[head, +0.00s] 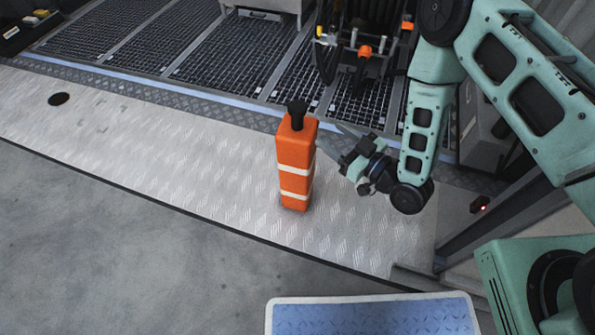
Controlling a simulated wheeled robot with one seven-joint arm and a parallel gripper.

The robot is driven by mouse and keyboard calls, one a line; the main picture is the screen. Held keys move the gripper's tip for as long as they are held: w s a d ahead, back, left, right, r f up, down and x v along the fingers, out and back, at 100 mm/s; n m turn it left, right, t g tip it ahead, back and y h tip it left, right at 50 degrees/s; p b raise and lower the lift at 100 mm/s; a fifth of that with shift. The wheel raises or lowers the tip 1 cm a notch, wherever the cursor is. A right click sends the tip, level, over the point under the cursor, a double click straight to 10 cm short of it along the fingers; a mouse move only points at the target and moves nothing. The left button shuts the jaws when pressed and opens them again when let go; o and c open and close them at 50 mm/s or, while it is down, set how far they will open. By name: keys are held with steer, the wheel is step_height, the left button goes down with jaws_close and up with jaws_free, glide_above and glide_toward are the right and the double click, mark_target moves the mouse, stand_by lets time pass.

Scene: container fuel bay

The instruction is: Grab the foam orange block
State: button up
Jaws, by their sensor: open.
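The foam orange block (295,165) stands upright on the diamond-plate metal strip, near the middle of the head view. It is a tall orange block with two pale bands and a black piece on top. My gripper (330,150) is open, just right of the block's upper half, with its fingers pointing left toward it. One finger shows close to the block's right side. I cannot tell whether it touches. The other finger is hard to make out.
Dark floor grating (235,55) lies behind the metal strip (150,140). A hose reel (365,30) with orange fittings stands at the back. A blue mat (375,318) with a pale rim is at the front. Bare concrete (110,250) at front left is clear.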

mark_target(302, 118)
steer(key=b+x, duration=0.1)
steer(key=x, duration=0.5)
steer(key=shift+w+a+f, duration=0.1)
steer(key=shift+w+a, duration=0.05)
steer(key=shift+a, duration=0.1)
steer(key=b+x, duration=0.2)
steer(key=x, duration=0.2)
steer(key=shift+w+a+f, duration=0.15)
steer(key=shift+a+f, duration=0.05)
steer(key=shift+a, duration=0.2)
steer(key=shift+w+a, duration=0.2)
steer(key=shift+r, duration=0.1)
jaws_close()
